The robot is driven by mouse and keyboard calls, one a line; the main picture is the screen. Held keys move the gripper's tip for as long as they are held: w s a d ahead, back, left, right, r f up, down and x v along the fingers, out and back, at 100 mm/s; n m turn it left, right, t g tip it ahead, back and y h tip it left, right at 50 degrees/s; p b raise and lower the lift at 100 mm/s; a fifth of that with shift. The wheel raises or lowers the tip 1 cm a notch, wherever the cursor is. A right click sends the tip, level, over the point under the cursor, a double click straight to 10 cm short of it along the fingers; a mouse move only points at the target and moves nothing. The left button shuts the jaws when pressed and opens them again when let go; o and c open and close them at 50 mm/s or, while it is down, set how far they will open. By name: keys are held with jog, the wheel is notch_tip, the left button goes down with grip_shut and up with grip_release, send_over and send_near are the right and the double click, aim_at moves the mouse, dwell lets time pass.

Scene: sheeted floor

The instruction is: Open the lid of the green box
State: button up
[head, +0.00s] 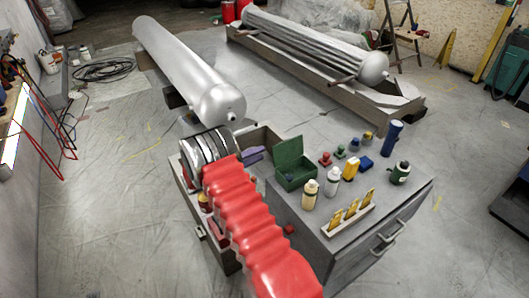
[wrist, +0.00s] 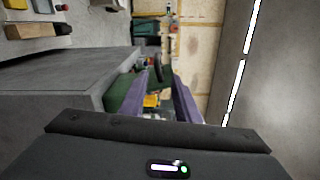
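The green box (head: 296,178) stands on the grey cabinet top, near its back left corner in the head view. Its lid (head: 289,152) is raised, standing up steeply at the back left, and the inside of the box shows. My gripper (head: 254,155), with purple fingers, is just left of the box and beyond the cabinet's edge, apart from the lid. In the wrist view the two fingers of my gripper (wrist: 157,98) are spread, with nothing clearly held between them. A dark green surface shows by the left finger there; I cannot tell what it is.
Two bottles (head: 331,181), a rack with yellow pieces (head: 349,218), a blue cylinder (head: 392,137) and a dark green canister (head: 399,173) share the cabinet top (head: 295,213). A large grey tank (head: 185,65) lies behind. Open floor (head: 110,200) is at left.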

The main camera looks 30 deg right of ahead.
jog(key=shift+a, duration=0.2)
jog(key=shift+c, duration=0.8)
jog(key=shift+s+r+m, duration=0.25)
jog(key=shift+r+m, duration=0.15)
jog(key=shift+r, duration=0.2)
jog(key=c, duration=0.3)
jog(key=s+r+m+y, duration=0.1)
jog(key=s+r+m, duration=0.1)
jog(key=r, duration=0.1)
jog(key=s+a+r+m+g+y, duration=0.1)
jog(key=s+r+m, duration=0.1)
jog(key=r+m, duration=0.1)
jog(key=s+a+r+m+g+y, duration=0.1)
jog(key=s+r+m+y, duration=0.1)
jog(key=r+m, duration=0.1)
jog(key=shift+s+r, duration=0.35)
jog(key=shift+r, duration=0.05)
grip_shut()
jog(key=s+a+r+m+t+y, duration=0.2)
jog(key=s+a+r+m+y, duration=0.2)
jog(key=s+a+m, duration=0.4)
jog(key=s+a+r+m+t+y, duration=0.3)
jog(key=s+a+r+m+y, duration=0.2)
jog(key=s+a+m, duration=0.3)
jog(key=s+a+r+m+t+y, duration=0.2)
jog(key=s+a+r+m+y, duration=0.2)
jog(key=s+a+m, duration=0.4)
jog(key=shift+s+r+m+t+y, duration=0.25)
jog(key=shift+s+m+y, duration=0.35)
jog(key=shift+s, duration=1.3)
